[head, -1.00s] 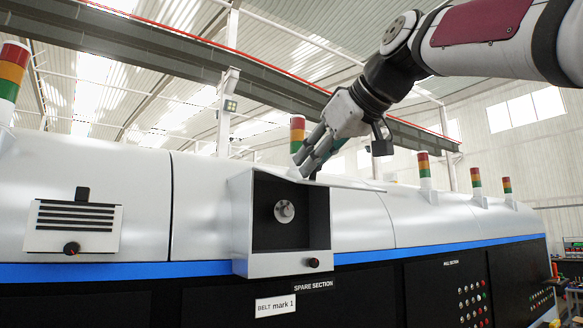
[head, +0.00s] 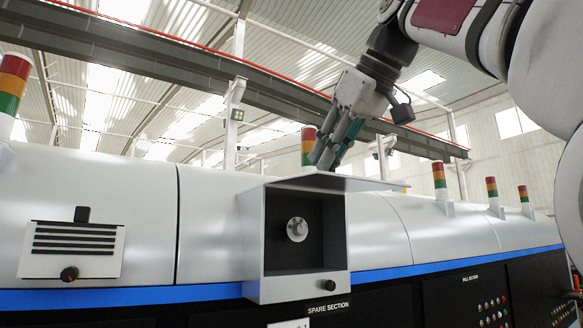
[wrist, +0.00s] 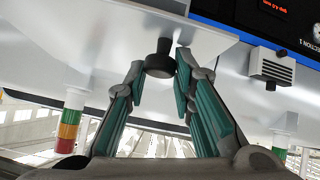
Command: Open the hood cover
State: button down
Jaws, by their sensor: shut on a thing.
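The hood cover (head: 350,184) is a thin pale panel, raised to about level above the open box (head: 252,240) of the spare section. Its underside shows in the head view. The box's dark recess holds a round metal fitting (head: 297,229). My gripper (head: 320,163) reaches down onto the cover from above; its fingertips are partly hidden in the head view. In the wrist view, the cover (wrist: 85,35) carries a black knob (wrist: 160,62), and my gripper (wrist: 160,65) is shut on this knob with one finger on each side.
A slatted vent panel (head: 72,250) with a dark knob is on the machine to the left. Signal lights (head: 14,85) and (head: 439,180) stand along the machine's top. One more signal light (head: 308,147) is close behind my gripper. A blue stripe runs along the front.

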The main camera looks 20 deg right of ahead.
jog(key=shift+w+d+f, duration=0.15)
jog(key=shift+d, duration=0.05)
jog(key=c, duration=1.7)
grip_release()
jog(key=shift+w, duration=0.1)
jog(key=s+d+r, duration=0.1)
jog(key=s+d, duration=0.1)
jog(key=s, duration=0.5)
jog(key=s+d+r, duration=0.1)
jog(key=s+r, duration=0.1)
jog(key=s, duration=0.6)
jog(key=shift+s+d, duration=0.25)
jog(key=shift+d, duration=0.1)
jog(key=shift+r, duration=0.1)
